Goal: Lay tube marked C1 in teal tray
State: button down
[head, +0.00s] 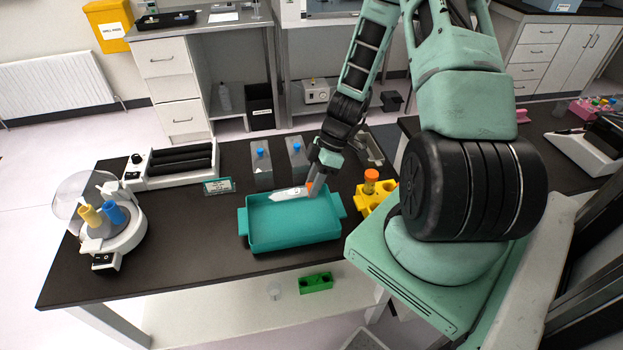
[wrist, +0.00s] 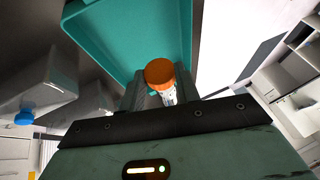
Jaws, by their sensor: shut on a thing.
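The teal tray (head: 290,238) lies on the dark bench, and it also fills the top of the wrist view (wrist: 105,30). My gripper (head: 312,186) is over the tray's far right part, shut on a tube (head: 289,194) with an orange cap. The tube looks nearly level in the head view, its white body pointing left over the tray. In the wrist view the orange cap (wrist: 160,73) sits between the fingers and hides most of the tube. I cannot read a mark on it, and I cannot tell whether it touches the tray.
A yellow rack (head: 365,199) with another orange-capped tube (head: 371,178) stands right of the tray. Two clear blue-topped containers (head: 262,165) stand behind it. A centrifuge (head: 112,225) and a black roller device (head: 180,160) are at left.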

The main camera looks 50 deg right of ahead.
jog(key=b, duration=0.7)
send_near(307, 220)
jog(key=x, duration=0.5)
jog(key=c, duration=0.9)
grip_release()
jog(key=shift+c, duration=0.2)
jog(key=w+b+v, duration=0.1)
jog(key=v, duration=1.6)
jog(key=shift+s+r+b, duration=0.25)
jog(key=shift+s+b, duration=0.15)
jog(key=shift+s, duration=0.05)
